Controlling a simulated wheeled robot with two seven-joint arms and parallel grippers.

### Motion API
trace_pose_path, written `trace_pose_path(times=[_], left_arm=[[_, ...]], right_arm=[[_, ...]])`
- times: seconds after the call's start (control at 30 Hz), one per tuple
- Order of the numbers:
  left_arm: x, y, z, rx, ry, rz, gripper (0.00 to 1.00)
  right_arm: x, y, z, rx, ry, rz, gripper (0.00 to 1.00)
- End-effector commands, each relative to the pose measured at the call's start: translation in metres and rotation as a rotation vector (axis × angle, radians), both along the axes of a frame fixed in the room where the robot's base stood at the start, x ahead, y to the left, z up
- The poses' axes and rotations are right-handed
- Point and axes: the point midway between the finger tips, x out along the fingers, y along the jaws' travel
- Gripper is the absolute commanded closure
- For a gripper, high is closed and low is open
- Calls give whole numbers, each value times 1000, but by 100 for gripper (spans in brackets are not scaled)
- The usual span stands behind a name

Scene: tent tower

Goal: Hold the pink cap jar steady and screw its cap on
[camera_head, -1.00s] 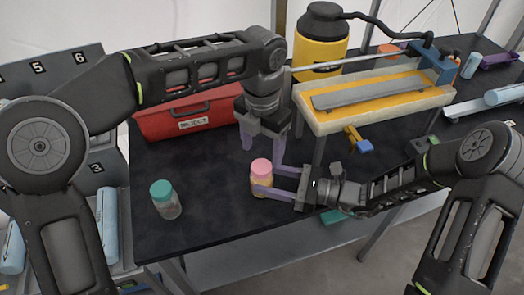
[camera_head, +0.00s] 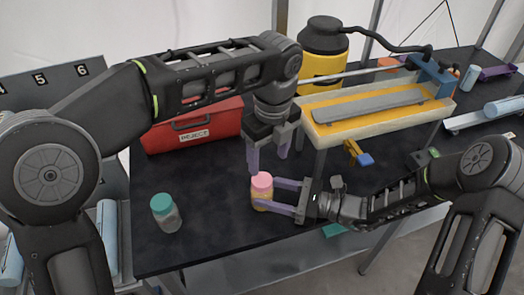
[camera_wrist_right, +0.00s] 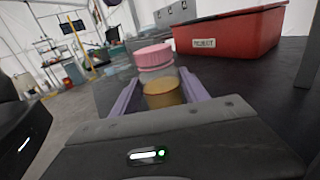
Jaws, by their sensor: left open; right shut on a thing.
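The pink cap jar (camera_head: 261,192) stands upright on the dark table, a clear jar with amber contents. Its pink cap (camera_head: 262,179) sits on top; whether it is threaded on cannot be told. My right gripper (camera_head: 276,194) is shut on the jar's body from the right. The right wrist view shows the jar (camera_wrist_right: 162,90) between the two purple fingers, with the pink cap (camera_wrist_right: 153,57) above them.
A teal-capped jar (camera_head: 165,212) stands to the left on the table. A red REJECT bin (camera_head: 195,127) is behind. A yellow-topped stand (camera_head: 375,112) and a yellow container (camera_head: 323,50) are at the back.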

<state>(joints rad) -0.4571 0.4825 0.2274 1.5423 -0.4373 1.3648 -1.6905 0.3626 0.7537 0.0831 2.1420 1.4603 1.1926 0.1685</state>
Motion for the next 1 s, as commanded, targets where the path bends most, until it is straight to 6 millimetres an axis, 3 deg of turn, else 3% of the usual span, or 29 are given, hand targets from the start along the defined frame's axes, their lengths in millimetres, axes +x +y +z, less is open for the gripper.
trace_pose_path(times=[1.0], left_arm=[[5, 15, 7, -68, -35, 2736, 37]], right_arm=[[0, 0, 0, 0, 0, 0, 100]])
